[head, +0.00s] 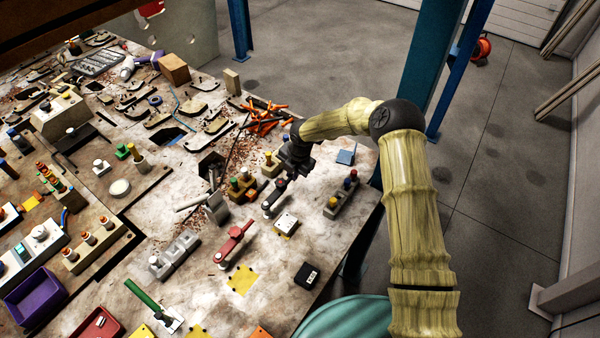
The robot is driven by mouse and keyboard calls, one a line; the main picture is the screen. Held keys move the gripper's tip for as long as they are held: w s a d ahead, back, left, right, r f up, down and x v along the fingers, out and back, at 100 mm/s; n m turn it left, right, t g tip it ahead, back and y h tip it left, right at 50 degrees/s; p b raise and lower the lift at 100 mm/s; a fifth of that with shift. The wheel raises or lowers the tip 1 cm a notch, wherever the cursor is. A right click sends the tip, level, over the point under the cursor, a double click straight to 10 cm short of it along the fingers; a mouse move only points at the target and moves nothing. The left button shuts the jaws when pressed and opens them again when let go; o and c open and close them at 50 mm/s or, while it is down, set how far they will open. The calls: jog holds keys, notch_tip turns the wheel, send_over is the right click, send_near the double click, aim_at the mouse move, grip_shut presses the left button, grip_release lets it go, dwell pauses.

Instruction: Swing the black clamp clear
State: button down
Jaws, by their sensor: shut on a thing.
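The black clamp (272,201) lies near the right part of the worktable, a short dark lever with a round grey end at its lower left. Its upper end runs up to my gripper (287,175), which comes down from above at the end of my arm. My gripper is shut on the clamp's upper end. The fingertips are small and dark against the dark lever, so the exact contact is hard to see.
A red clamp (233,244) lies below left, and a small white-topped block (286,223) close below right. A grey block with coloured knobs (342,195) stands to the right. Orange pieces (264,117) lie behind. Bare tabletop shows around the black box (307,275).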

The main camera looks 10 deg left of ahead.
jog(key=shift+s+a, duration=0.1)
jog(key=c, duration=1.5)
grip_release()
jog(key=shift+o, duration=0.2)
jog(key=d+r+b, duration=0.1)
jog(key=r+b, duration=0.1)
jog(key=r, duration=0.6)
jog(key=s+d+r+b, duration=0.1)
jog(key=d+r+b, duration=0.1)
jog(key=r, duration=0.7)
jog(key=shift+s, duration=0.25)
jog(key=shift+d, duration=0.1)
jog(key=s+d+r+m+t+h, duration=0.1)
jog(key=s+d+r+m+h, duration=0.1)
jog(key=s+d+m, duration=2.2)
jog(key=m, duration=0.6)
jog(key=shift+s+d+r+m+t, duration=0.25)
jog(key=shift+d+m+t, duration=0.05)
